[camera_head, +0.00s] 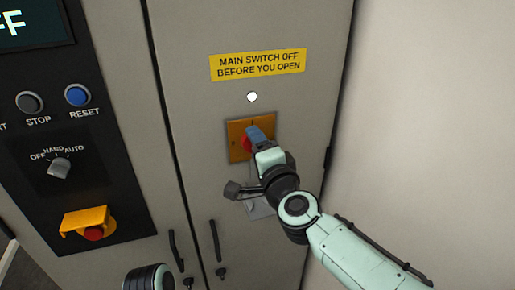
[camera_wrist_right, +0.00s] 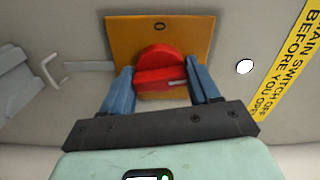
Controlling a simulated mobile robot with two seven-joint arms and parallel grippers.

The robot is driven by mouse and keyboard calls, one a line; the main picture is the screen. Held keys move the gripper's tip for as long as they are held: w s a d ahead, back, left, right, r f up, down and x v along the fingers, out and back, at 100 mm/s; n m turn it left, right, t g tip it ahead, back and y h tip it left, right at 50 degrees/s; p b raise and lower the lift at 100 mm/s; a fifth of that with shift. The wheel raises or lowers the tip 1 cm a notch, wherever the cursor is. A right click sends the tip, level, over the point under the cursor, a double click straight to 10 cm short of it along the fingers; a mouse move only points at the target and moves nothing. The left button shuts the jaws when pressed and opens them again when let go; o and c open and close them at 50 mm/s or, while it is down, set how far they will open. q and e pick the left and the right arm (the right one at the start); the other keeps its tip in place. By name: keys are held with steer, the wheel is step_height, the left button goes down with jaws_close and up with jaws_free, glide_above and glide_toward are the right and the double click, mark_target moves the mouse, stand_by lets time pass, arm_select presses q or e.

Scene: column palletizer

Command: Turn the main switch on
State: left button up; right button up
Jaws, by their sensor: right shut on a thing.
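The main switch is a red rotary knob (camera_wrist_right: 160,68) on an orange plate (camera_head: 236,143), set in the grey cabinet door below a yellow label (camera_head: 258,64). In the wrist view, the plate (camera_wrist_right: 119,37) has an "O" mark near its upper edge, and the knob's grip bar lies across the picture. My right gripper (camera_head: 252,138) is shut on the knob, a blue finger on each side (camera_wrist_right: 160,85). In the head view it hides most of the knob. My left gripper is out of view; only a piece of my left arm shows at the bottom.
A round white lamp (camera_head: 252,97) sits above the plate. A black panel on the left holds a selector (camera_head: 60,167), stop and reset buttons, and a yellow-shrouded red button (camera_head: 93,233). Door handles (camera_head: 215,241) stick out below. The pale wall on the right is bare.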

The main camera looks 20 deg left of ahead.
steer(key=shift+m, duration=0.8)
steer(key=o, duration=1.1)
steer(key=shift+c, duration=0.2)
steer(key=shift+s, duration=0.1)
steer(key=b+v, duration=0.2)
steer(key=v, duration=1.1)
steer(key=shift+d, duration=0.1)
